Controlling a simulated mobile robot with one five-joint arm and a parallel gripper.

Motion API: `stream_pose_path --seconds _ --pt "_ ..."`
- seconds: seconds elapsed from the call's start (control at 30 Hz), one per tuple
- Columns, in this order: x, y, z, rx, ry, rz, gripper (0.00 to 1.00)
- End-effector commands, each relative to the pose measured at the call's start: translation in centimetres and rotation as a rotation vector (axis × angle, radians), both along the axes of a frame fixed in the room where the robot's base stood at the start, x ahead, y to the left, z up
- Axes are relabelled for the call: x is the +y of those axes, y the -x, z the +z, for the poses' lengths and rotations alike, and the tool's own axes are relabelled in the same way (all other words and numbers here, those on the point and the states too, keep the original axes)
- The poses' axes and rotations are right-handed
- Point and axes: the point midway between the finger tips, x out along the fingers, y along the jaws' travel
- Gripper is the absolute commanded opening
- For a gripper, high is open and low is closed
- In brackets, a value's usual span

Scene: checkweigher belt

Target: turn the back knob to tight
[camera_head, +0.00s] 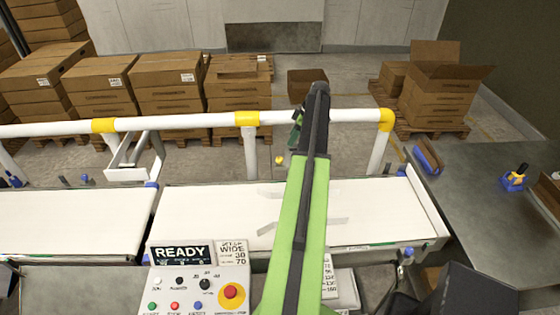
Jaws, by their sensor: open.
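I cannot tell for certain which part is the back knob. Small blue parts sit along the belt edges, one at the back right (401,170) and one at the front right (406,253). A small yellow round piece (280,160) shows behind the belt, left of my arm; its kind is too small to tell. My green and black arm reaches up over the white belt (215,215) and hides part of it. My gripper's fingertips do not show, so no contact with any knob is visible. Pale guide strips (318,224) lie over the belt, partly hidden by my arm.
A white rail with yellow joints (247,118) runs behind the belt. A grey table (480,215) stands right. Stacked cartons (165,85) stand beyond.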

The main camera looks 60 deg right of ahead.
Motion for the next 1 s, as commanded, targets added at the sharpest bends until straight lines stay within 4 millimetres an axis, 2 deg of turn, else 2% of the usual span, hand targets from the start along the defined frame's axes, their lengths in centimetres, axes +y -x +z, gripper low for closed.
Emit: stream_pose_path --seconds 0.03,0.5,0.63,0.9,0.93,1.0 --pt "0.2 -0.5 -2.2 0.0 0.0 0.002 0.52" --pt "1.7 -4.3 -11.4 0.0 0.0 0.005 0.52" --pt "1.9 -5.0 -12.5 0.0 0.0 0.005 0.52" --pt "2.0 -5.1 -12.3 0.0 0.0 0.005 0.52" --pt "2.0 -5.1 -12.3 0.0 0.0 0.005 0.5" --pt "2.0 -5.1 -12.3 0.0 0.0 0.005 0.41"
